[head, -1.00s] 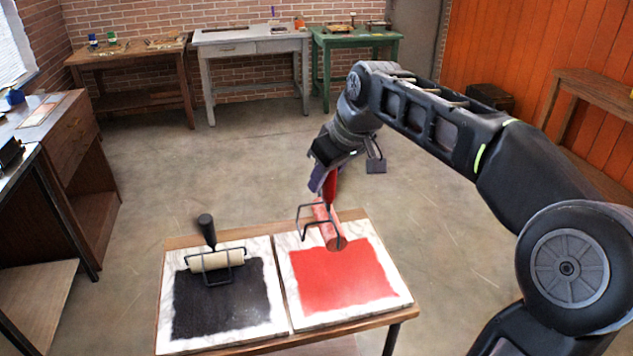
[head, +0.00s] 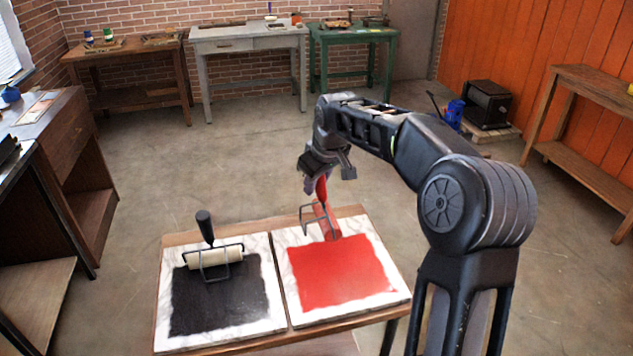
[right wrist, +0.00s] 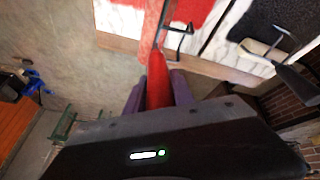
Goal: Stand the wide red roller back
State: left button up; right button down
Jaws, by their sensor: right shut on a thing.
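The wide red roller (head: 326,219) has a red cylinder, a dark wire frame and a red handle. It is at the far edge of the red-inked marble slab (head: 340,272) on the small table. My right gripper (head: 320,178) is shut on its handle, which points up. In the right wrist view the red handle (right wrist: 158,82) sits between the purple fingers (right wrist: 157,90) of my gripper. I cannot tell whether the cylinder touches the slab. My left gripper is not in view.
A pale roller with a black handle (head: 215,257) rests on the black-inked slab (head: 218,298) to the left. Wooden, grey and green benches stand along the back wall. A black box (head: 487,104) and a blue item (head: 455,113) are at right. Open floor surrounds the small table.

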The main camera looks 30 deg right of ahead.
jog(key=shift+f, duration=0.15)
jog(key=shift+f+b, duration=2.15)
jog(key=shift+f, duration=0.45)
jog(key=c, duration=1)
grip_release()
jog(key=shift+f, duration=0.1)
jog(key=shift+o, duration=0.4)
jog(key=o, duration=0.3)
